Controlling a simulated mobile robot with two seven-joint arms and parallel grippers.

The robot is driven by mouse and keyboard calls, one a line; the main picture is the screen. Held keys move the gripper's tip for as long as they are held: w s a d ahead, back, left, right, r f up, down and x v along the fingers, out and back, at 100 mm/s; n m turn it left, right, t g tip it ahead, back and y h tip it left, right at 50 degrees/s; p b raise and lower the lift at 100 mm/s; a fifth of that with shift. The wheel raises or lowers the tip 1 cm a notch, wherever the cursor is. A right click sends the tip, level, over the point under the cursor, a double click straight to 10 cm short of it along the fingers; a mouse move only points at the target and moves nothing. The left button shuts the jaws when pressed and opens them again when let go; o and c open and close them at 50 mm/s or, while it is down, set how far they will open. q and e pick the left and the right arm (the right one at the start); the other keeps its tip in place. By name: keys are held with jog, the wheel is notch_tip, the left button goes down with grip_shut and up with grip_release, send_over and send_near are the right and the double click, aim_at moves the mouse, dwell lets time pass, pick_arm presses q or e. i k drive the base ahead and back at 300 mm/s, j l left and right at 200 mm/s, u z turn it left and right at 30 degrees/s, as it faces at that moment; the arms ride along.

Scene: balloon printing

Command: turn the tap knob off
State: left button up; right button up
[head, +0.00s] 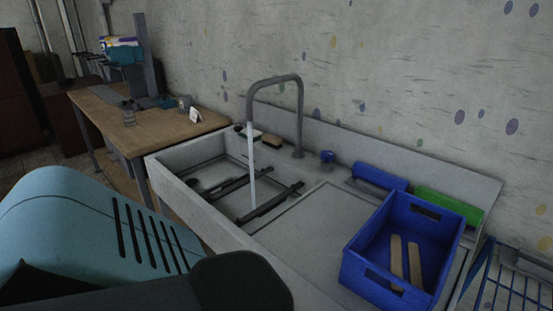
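The grey tap (300,112) is a tall bent pipe standing at the back of the sink (176,180). A pale stream of water (252,165) falls from its spout into the basin, so the tap is running. The small blue tap knob (327,156) stands on the back ledge, just right of the tap's base. Nothing touches the knob. Neither of my grippers can be made out. Part of my own body fills the lower left of the head view and hides the sink's near left side.
A blue crate (363,271) with wooden pieces (396,262) stands on the right of the sink top. Blue (380,177) and green (449,207) blocks lie along the back. A wooden table (160,130) stands at the left. A blue wire rack (505,280) is at lower right.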

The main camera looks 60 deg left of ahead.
aim_at(327, 157)
jog(key=u, duration=0.5)
jog(key=i+l+u, duration=0.1)
jog(key=u, duration=0.35)
jog(key=l+u, duration=0.2)
jog(key=u, duration=0.3)
jog(key=l+u, duration=0.1)
jog(key=u, duration=0.4)
jog(key=z, duration=0.45)
jog(key=j+z, duration=0.15)
jog(key=z, duration=0.35)
jog(key=j+z, duration=0.15)
jog(key=z, duration=0.3)
jog(key=j+z, duration=0.8)
jog(key=k+j+z, duration=0.1)
jog(key=j, duration=0.2)
jog(key=k+j, duration=0.15)
jog(key=j, duration=0.15)
jog(key=k+j+z, duration=0.15)
jog(key=j, duration=0.15)
jog(key=k+j, duration=0.25)
jog(key=j, duration=0.25)
jog(key=k+u, duration=0.05)
